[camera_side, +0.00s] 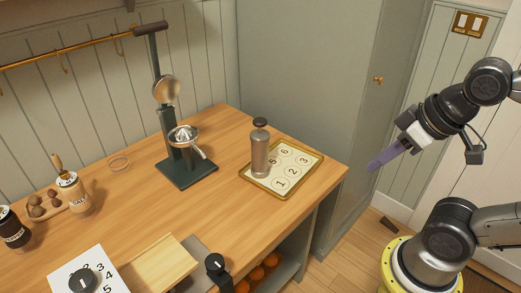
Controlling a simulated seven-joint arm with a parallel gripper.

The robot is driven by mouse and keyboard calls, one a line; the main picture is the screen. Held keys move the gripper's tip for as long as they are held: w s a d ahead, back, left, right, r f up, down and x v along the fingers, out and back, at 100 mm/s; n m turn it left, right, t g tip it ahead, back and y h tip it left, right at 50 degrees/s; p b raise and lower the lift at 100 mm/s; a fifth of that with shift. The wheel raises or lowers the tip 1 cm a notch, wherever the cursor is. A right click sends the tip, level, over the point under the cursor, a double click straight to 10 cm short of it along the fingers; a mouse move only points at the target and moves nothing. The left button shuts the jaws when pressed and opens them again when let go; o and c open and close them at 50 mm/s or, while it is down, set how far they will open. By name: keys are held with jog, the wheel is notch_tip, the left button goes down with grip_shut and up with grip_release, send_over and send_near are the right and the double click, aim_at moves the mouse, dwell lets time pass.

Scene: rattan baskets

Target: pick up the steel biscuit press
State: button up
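The steel biscuit press (260,155) is a grey metal cylinder with a dark knob on top. It stands upright on a gold-rimmed tray (254,191) with numbered circles, near the right end of the wooden counter. My gripper (376,164) has purple fingers and is to the right of the tray, apart from the press and past the counter's edge. The fingers overlap from this angle, so I cannot tell whether they are open or shut.
A citrus press (186,170) with a tall lever stands left of the tray. A wooden board (160,262), a card with a black knob (83,281) and jars (75,195) are further left. A grey cabinet (310,80) rises behind the tray. Bare counter (130,210) lies between.

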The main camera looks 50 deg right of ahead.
jog(key=o, duration=1.3)
